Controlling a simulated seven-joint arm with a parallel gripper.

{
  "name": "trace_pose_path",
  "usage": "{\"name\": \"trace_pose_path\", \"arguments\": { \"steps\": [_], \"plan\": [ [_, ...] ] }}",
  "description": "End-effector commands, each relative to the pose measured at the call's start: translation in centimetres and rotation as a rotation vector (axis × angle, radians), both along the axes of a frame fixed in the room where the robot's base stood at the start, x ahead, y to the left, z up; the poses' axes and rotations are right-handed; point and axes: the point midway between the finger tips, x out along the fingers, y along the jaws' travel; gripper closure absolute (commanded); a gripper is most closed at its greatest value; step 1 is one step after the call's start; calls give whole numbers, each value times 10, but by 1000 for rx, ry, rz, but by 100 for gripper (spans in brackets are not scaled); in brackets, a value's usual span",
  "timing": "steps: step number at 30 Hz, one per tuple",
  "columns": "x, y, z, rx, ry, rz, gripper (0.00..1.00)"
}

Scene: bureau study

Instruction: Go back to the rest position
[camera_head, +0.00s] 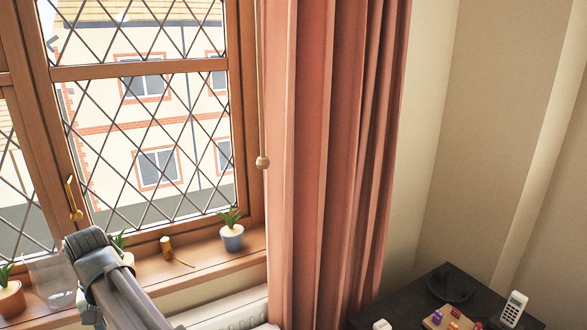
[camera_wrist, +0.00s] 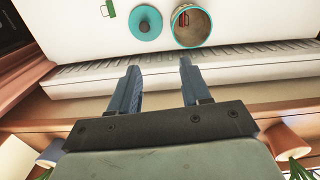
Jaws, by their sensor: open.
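My gripper (camera_wrist: 159,66) shows in the wrist view with its two fingers apart and nothing between them. It is above the white ribbed radiator (camera_wrist: 75,78), near the wooden windowsill (camera_wrist: 270,108). In the head view a grey part of my arm rises at the lower left, in front of the window; the fingers cannot be made out there.
Potted plants, including a blue pot (camera_head: 232,238), a glass jar (camera_head: 50,277) and a small wooden piece (camera_head: 166,246) stand on the sill. A pink curtain (camera_head: 330,150) hangs right of it. A dark table (camera_head: 385,308) holds small items. A teal-rimmed pot (camera_wrist: 192,27) and teal lid (camera_wrist: 146,24) lie beyond the fingers.

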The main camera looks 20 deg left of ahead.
Motion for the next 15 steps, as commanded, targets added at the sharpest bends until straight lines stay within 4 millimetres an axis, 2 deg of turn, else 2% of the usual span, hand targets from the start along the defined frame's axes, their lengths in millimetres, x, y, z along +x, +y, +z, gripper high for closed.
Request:
{"name": "trace_pose_path", "arguments": {
  "steps": [1, 6, 15],
  "plan": [
    [18, -18, -12, -9, 7, 13, 53],
    [73, -72, -45, -33, 36, 94, 53],
    [148, -176, -100, -55, 103, 233, 53]
  ]
}}
